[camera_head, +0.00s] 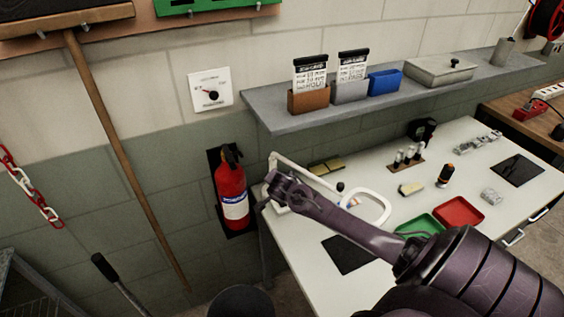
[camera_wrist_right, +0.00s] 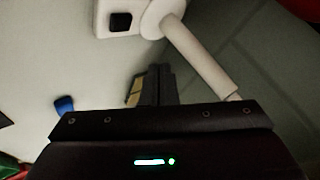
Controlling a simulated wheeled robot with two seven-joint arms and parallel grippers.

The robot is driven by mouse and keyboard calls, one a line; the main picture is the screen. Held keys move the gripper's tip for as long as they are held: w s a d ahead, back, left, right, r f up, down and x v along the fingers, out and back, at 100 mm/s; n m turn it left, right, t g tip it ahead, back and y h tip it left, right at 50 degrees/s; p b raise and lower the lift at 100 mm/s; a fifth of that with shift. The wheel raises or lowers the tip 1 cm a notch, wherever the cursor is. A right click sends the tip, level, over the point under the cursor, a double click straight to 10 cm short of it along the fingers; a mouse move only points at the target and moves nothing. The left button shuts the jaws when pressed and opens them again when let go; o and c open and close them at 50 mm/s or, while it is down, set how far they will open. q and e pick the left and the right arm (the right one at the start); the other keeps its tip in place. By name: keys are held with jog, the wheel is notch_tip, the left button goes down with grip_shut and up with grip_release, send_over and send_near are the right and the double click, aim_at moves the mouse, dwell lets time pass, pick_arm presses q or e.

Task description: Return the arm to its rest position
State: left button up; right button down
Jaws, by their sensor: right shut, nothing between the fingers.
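My right arm (camera_head: 365,235) reaches in from the lower right, across the white table (camera_head: 300,240). Its dark gripper (camera_head: 272,180) is over the table's left end, beside the white lamp (camera_head: 303,170). In the right wrist view the gripper's fingers (camera_wrist_right: 157,74) are together with nothing between them. The lamp's white arm (camera_wrist_right: 200,57) shows just past the fingers there; I cannot tell whether they touch. My left gripper is not in view.
A red fire extinguisher (camera_head: 231,190) hangs on the wall just left of the gripper. A grey shelf (camera_head: 285,120) runs above the table. A green tray (camera_head: 420,226) and a red tray (camera_head: 459,212) lie near my forearm.

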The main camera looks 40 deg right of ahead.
jog(key=shift+r, duration=0.15)
dwell(0.4)
jog(key=s+a+f+n+g+y, duration=0.15)
jog(key=s+a+n, duration=0.3)
jog(key=a, duration=0.45)
jog(key=s+a+n+y, duration=0.2)
jog(key=s+a+n, duration=0.3)
jog(key=a, duration=0.4)
jog(key=s+a+r+n+g+y, duration=0.1)
jog(key=s+a+r+n, duration=0.35)
jog(key=s, duration=0.35)
jog(key=s+a+r+n+g+y, duration=0.1)
jog(key=s+a+r+n+y, duration=0.1)
jog(key=s+a+r+n, duration=0.35)
jog(key=s+f+g+b, duration=0.1)
jog(key=s+f, duration=0.1)
jog(key=f, duration=1.5)
jog(key=s+f+b, duration=0.2)
jog(key=f, duration=1.5)
jog(key=s+d+f+g+b, duration=0.1)
jog(key=s+d+f+b, duration=0.1)
jog(key=s+f, duration=1.7)
jog(key=shift+s+d+f, duration=0.25)
jog(key=shift+d+f, duration=0.2)
jog(key=shift+f, duration=0.3)
